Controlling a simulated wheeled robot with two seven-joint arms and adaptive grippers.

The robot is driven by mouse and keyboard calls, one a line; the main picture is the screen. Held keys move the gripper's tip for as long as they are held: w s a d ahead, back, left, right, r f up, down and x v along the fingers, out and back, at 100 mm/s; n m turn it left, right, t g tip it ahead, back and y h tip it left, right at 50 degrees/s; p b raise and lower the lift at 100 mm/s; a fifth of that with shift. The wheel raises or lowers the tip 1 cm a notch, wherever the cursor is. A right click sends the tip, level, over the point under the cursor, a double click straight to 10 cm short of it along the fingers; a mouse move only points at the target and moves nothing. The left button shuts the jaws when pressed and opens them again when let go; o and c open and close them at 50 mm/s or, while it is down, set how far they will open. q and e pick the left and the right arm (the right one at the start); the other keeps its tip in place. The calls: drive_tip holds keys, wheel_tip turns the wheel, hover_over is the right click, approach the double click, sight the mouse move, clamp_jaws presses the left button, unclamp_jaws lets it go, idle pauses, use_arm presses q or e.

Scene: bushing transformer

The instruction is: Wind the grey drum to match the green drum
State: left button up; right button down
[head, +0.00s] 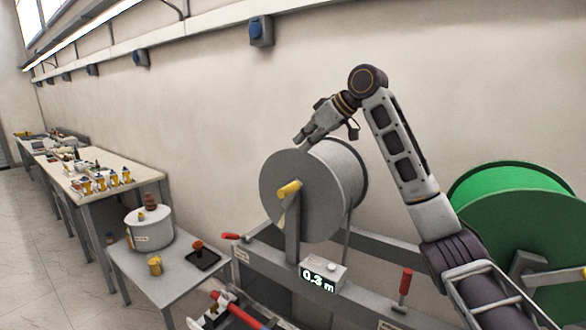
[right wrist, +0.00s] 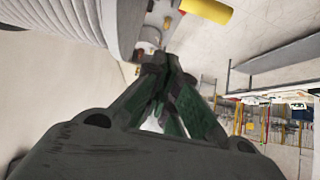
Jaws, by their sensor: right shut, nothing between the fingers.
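The grey drum (head: 273,190) stands on a frame in the middle of the head view. A crank with a yellow handle (head: 289,188) is on its near face. A small counter (head: 322,275) below the drum reads 0.3 m. The green drum (head: 510,200) is at the right edge, partly behind my right arm. My right gripper (head: 301,141) is above the grey drum's upper left rim, shut and empty, apart from the yellow handle. In the right wrist view the fingers (right wrist: 172,75) are together, and the yellow handle (right wrist: 207,10) shows beyond them. My left gripper is not in view.
A small table (head: 190,270) at left carries a white pot (head: 149,228), a yellow cup (head: 155,265) and a black tray (head: 203,259). Red-handled levers (head: 405,283) stick up from the frame. A long workbench (head: 110,180) with small parts stands behind at left.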

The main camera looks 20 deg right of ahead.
sight(293, 169)
drive_tip(key=p+x, duration=0.3)
drive_tip(key=x, duration=0.7)
drive_tip(key=shift+s+d+f, duration=1)
drive_tip(key=shift+s+d, duration=0.05)
drive_tip(key=shift+s, duration=0.2)
